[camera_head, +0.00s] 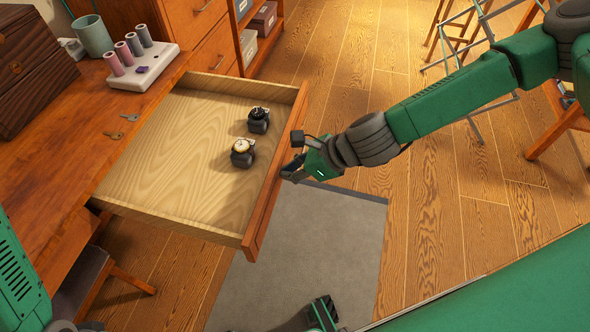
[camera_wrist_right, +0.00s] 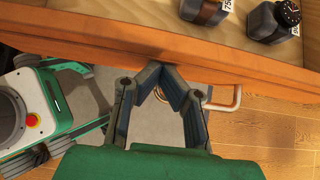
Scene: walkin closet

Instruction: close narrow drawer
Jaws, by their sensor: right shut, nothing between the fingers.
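The wooden drawer (camera_head: 180,160) is pulled out from the desk, and its front panel (camera_head: 273,190) faces right. Two watches, one pale-faced (camera_head: 242,147) and one dark-faced (camera_head: 259,114), sit on dark stands inside it. My right gripper (camera_head: 291,170) is shut and empty at the outside of the front panel. In the right wrist view its fingertips (camera_wrist_right: 160,75) meet at the panel's edge (camera_wrist_right: 215,66); I cannot tell whether they touch. A copper-coloured bar (camera_wrist_right: 236,98) shows beside the fingers. A dark-and-green part of mine, probably my left gripper (camera_head: 323,312), shows at the bottom edge, with its fingers unclear.
The desk top (camera_head: 62,160) holds a dark wooden box (camera_head: 28,65), a mug (camera_head: 92,36), a white holder (camera_head: 143,68) with several rolls, and keys (camera_head: 122,127). A grey mat (camera_head: 330,245) lies on the floor. Metal racks and wooden legs stand at upper right.

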